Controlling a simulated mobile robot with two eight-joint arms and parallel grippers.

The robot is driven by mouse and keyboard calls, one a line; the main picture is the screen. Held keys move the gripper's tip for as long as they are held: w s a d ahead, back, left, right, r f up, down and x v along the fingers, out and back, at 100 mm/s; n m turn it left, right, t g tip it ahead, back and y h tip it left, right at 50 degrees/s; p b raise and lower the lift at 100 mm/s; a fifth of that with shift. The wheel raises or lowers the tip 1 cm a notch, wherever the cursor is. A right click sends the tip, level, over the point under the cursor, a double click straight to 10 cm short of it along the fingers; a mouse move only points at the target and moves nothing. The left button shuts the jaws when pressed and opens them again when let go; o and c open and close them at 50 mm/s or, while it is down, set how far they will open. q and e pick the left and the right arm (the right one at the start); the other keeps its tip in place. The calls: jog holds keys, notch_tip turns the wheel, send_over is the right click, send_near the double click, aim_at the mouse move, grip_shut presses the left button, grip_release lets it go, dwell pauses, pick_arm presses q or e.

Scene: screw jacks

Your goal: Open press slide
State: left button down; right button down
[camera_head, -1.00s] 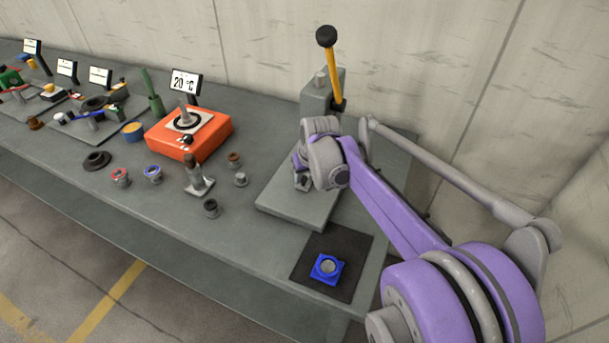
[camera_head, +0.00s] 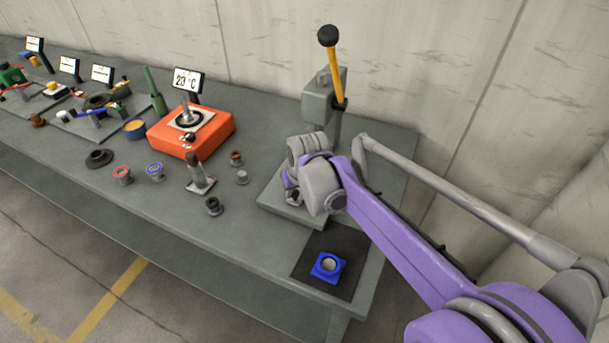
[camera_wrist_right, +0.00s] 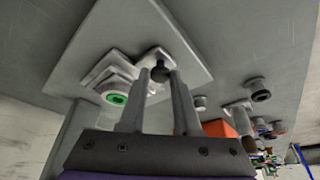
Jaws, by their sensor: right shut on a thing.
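The press (camera_head: 318,108) stands at the right end of the bench, with a grey column, a yellow lever and a black knob on top. Its flat base plate (camera_head: 268,203) extends toward the front. In the right wrist view, the press slide (camera_wrist_right: 97,75) lies on the plate, holding a part with a green ring (camera_wrist_right: 116,99). A dark round knob (camera_wrist_right: 160,73) joins the slide. My right gripper (camera_wrist_right: 158,76) is shut on this knob, one finger on either side. In the head view my right wrist hides the slide and most of the fingers. My left gripper is out of view.
A blue square fixture (camera_head: 327,266) sits on a black mat (camera_head: 300,262) in front of the press. An orange heater (camera_head: 210,135) with a display (camera_head: 187,82) stands left. Several small collars and a jack (camera_head: 199,175) stand between heater and press.

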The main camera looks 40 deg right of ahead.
jog(key=a, duration=0.1)
jog(key=s+a, duration=0.1)
jog(key=a, duration=0.1)
jog(key=s+a, duration=0.1)
jog(key=shift+s+a, duration=0.2)
jog(key=shift+a, duration=0.2)
jog(key=c, duration=0.6)
grip_release()
jog(key=p+v, duration=0.1)
jog(key=v, duration=0.9)
jog(key=shift+r, duration=0.4)
jog(key=shift+s, duration=0.2)
